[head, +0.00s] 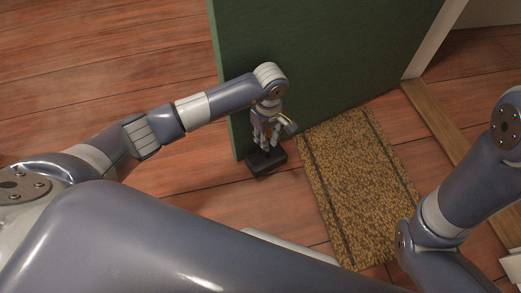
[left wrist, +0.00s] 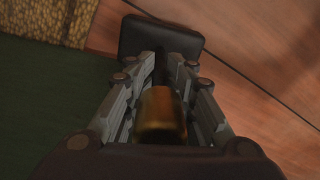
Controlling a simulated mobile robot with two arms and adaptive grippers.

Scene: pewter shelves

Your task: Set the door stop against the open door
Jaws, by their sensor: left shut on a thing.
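The green door (head: 315,45) stands open; it also fills the left of the left wrist view (left wrist: 45,105). The door stop (head: 266,162) has a black block base, which shows beyond my fingers in the left wrist view (left wrist: 160,37). A brass-coloured upper part (left wrist: 160,112) shows between the fingers. My left gripper (head: 265,140) points down and is shut on the door stop. The base is beside the door's near bottom corner, at or close to the floor. I cannot tell whether it touches the door. My right gripper is out of view.
A brown speckled mat (head: 358,170) with dark stripes lies just right of the door stop. A wooden threshold strip (head: 440,120) runs along the doorway beyond it. The plank floor (head: 110,60) left of the door is clear.

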